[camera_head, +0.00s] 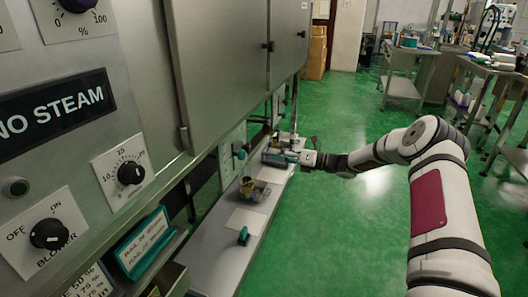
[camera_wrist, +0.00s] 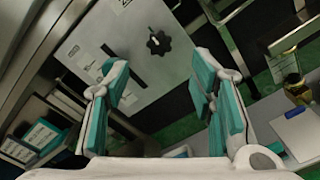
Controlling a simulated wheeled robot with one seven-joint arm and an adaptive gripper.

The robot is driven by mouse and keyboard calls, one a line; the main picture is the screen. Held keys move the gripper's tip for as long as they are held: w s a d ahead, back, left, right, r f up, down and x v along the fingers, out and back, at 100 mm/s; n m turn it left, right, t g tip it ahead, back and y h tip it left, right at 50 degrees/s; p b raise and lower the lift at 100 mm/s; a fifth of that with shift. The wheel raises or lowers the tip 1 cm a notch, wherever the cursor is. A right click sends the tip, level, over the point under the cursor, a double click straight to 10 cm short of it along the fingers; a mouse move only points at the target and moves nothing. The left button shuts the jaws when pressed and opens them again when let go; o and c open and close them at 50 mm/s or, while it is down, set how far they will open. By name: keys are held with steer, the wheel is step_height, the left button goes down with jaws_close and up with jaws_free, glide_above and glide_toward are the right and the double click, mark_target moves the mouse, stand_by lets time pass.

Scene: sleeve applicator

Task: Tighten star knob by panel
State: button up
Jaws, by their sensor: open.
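A black star knob (camera_wrist: 158,43) sits on a light grey panel (camera_wrist: 125,30) in the upper middle of the wrist view. My gripper (camera_wrist: 160,82) is open, with its two teal-padded fingers spread apart and nothing between them. In the picture the knob lies above and between the fingertips; no contact shows. In the head view my gripper (camera_head: 283,156) is small and far off, over the low shelf beside the machine. A light panel (camera_head: 232,152) shows left of it there, but I cannot make out the star knob in that view.
Steel cabinet doors (camera_head: 215,70) rise at the left. Green floor (camera_head: 330,240) is clear; carts (camera_head: 405,75) stand at the right.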

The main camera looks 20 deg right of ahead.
steer(key=shift+v, duration=1.2)
steer(key=s+a+r+n+g+h, duration=0.1)
steer(key=s+a+r+n+g, duration=0.8)
steer(key=a+n, duration=0.25)
steer(key=s+a+r+n+g+h, duration=0.1)
steer(key=s+a+r+n+h, duration=0.25)
steer(key=s, duration=0.45)
steer(key=s+a+r+n+g+h, duration=0.1)
steer(key=s+a+r+n+h, duration=0.2)
steer(key=s, duration=0.5)
steer(key=s+d+r+n+h, duration=0.1)
steer(key=s+d+n+h, duration=0.3)
steer(key=s, duration=0.7)
steer(key=s+d+n+t+h, duration=0.1)
steer(key=s+d+n, duration=0.1)
steer(key=s+n, duration=0.65)
steer(key=s+d+r+n+h, duration=0.1)
steer(key=s+d+n+h, duration=0.15)
steer(key=s, duration=1.05)
step_height(320, 180, up, 23)
steer(key=t+p, duration=0.3)
steer(key=p, duration=1.9)
steer(key=shift+t, duration=0.3)
